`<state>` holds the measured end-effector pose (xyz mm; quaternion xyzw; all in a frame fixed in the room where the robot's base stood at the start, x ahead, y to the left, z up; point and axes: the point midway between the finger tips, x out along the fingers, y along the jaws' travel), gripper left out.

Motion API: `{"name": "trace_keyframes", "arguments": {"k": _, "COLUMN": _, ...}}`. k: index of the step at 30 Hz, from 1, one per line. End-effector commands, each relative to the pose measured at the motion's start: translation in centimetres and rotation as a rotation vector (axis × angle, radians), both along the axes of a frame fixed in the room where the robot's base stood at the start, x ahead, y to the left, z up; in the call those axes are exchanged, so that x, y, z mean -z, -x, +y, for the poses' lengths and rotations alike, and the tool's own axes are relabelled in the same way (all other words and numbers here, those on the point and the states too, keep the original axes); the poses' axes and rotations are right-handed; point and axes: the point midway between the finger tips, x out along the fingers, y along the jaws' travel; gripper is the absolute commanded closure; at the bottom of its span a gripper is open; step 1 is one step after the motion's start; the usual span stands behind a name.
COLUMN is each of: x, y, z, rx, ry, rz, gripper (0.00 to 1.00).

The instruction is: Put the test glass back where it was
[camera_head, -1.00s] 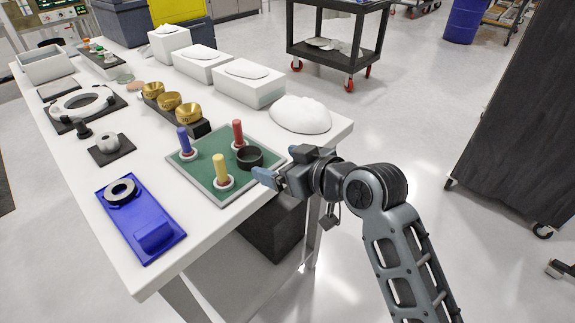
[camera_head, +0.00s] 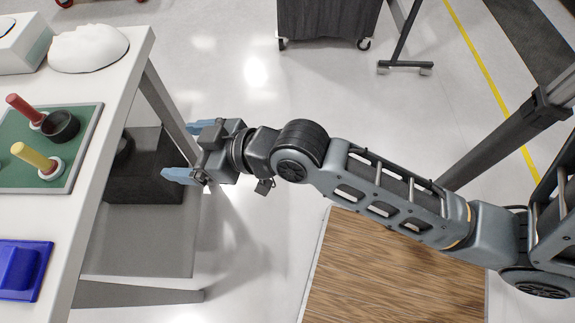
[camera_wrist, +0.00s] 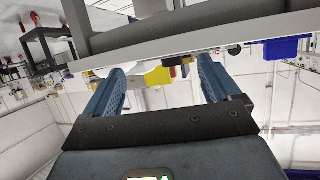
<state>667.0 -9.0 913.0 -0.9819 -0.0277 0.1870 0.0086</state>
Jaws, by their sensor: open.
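No test glass can be made out in either view now. My gripper (camera_head: 180,150) is open and empty, beside the table's right edge, with its blue fingers pointing towards the table. In the wrist view its two fingers (camera_wrist: 160,82) stand apart with nothing held between them. The white table (camera_head: 100,125) shows only in part at the left. On it, a green board (camera_head: 14,127) carries a red peg (camera_head: 24,107), a yellow peg (camera_head: 33,157) and a black round ring or cup (camera_head: 61,125).
A white domed piece (camera_head: 88,48) lies at the table's far corner. A blue fixture (camera_head: 24,270) lies at the near left. A dark box (camera_head: 145,180) stands on the shelf under the table. Open floor (camera_head: 240,70) lies right of the table, with a dark screen (camera_head: 325,18) beyond.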

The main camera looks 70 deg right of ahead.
Motion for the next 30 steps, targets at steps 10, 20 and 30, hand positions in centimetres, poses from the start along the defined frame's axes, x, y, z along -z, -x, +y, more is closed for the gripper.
{"name": "trace_keyframes", "arguments": {"k": 10, "x": -0.3, "y": 14.2, "z": 0.2, "rx": 0.073, "ry": 0.016, "rz": -0.036, "gripper": 0.10}}
{"name": "trace_keyframes", "arguments": {"k": 20, "x": -4.8, "y": 23.1, "z": 0.7, "rx": 0.062, "ry": 0.025, "rz": -0.091, "gripper": 0.10}}
{"name": "trace_keyframes", "arguments": {"k": 30, "x": -6.1, "y": 24.6, "z": 0.9, "rx": 0.052, "ry": 0.025, "rz": -0.106, "gripper": 0.05}}
